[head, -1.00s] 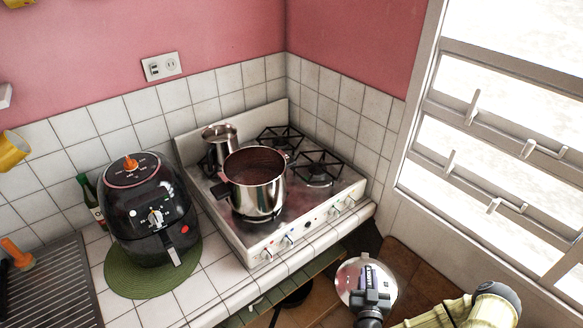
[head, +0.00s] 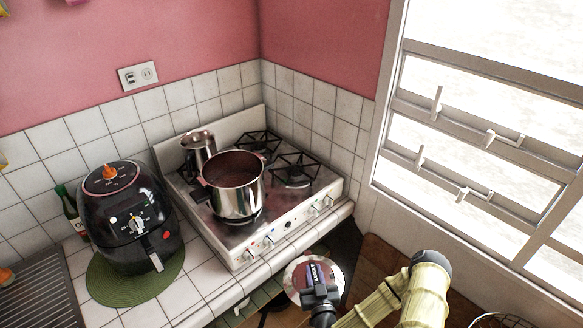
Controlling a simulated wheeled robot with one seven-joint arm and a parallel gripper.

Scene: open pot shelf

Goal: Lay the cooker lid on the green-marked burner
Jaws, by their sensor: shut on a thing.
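The cooker lid (head: 293,277), a round shiny metal disc, is in front of the stove's front edge, at the bottom middle of the head view. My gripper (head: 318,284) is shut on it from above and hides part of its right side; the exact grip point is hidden. The white stove (head: 264,247) stands on the tiled counter. Its two right burners, back (head: 258,144) and front (head: 294,169), have bare black grates. I cannot make out a green mark on any burner.
A large steel pot (head: 238,197) stands on the front left burner and a smaller pot (head: 198,150) behind it. A black air fryer (head: 128,220) sits on a green mat (head: 106,291) to the left. A window frame (head: 385,150) bounds the right.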

